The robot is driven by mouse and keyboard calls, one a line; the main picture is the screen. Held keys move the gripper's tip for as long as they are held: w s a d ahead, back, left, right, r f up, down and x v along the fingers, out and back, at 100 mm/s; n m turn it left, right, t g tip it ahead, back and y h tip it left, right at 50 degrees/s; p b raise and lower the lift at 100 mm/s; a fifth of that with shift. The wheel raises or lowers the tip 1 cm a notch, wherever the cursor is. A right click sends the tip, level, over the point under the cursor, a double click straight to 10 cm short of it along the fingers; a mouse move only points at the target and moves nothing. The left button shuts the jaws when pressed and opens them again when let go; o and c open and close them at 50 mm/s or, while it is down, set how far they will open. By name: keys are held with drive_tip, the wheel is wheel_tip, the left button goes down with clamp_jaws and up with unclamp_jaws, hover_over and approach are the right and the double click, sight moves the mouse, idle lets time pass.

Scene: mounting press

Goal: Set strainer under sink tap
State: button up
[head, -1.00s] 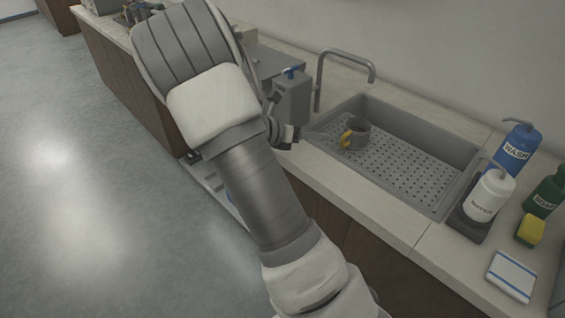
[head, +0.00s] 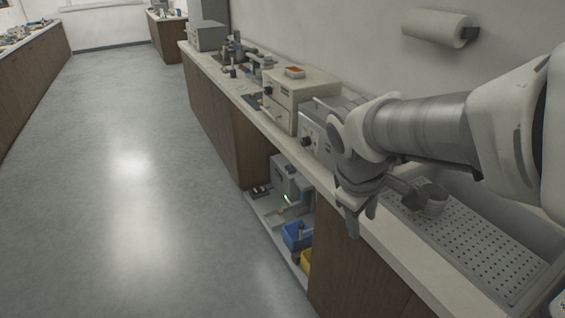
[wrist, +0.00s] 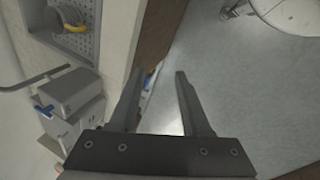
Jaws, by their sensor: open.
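A grey, cup-shaped piece with a yellow handle, which I take for the strainer (wrist: 68,20), stands on the perforated floor of the sink (head: 480,250). In the head view my gripper (head: 358,215) hangs beside the sink.
A grey box with a blue lever (wrist: 68,95) stands by the tap. A beige machine (head: 297,95) and other equipment line the counter to the left. Below is an open bay with blue (head: 297,236) and yellow bins. The floor (head: 130,200) is clear.

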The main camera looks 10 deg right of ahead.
drive_tip(key=s+a+r+m+t+y, duration=0.3)
drive_tip(key=s+a+r+m, duration=0.1)
drive_tip(key=s+a+m, duration=0.2)
drive_tip(key=s+a, duration=0.1)
drive_tip(key=a, duration=0.1)
drive_tip(key=shift+a, duration=0.3)
drive_tip(key=shift+r, duration=0.2)
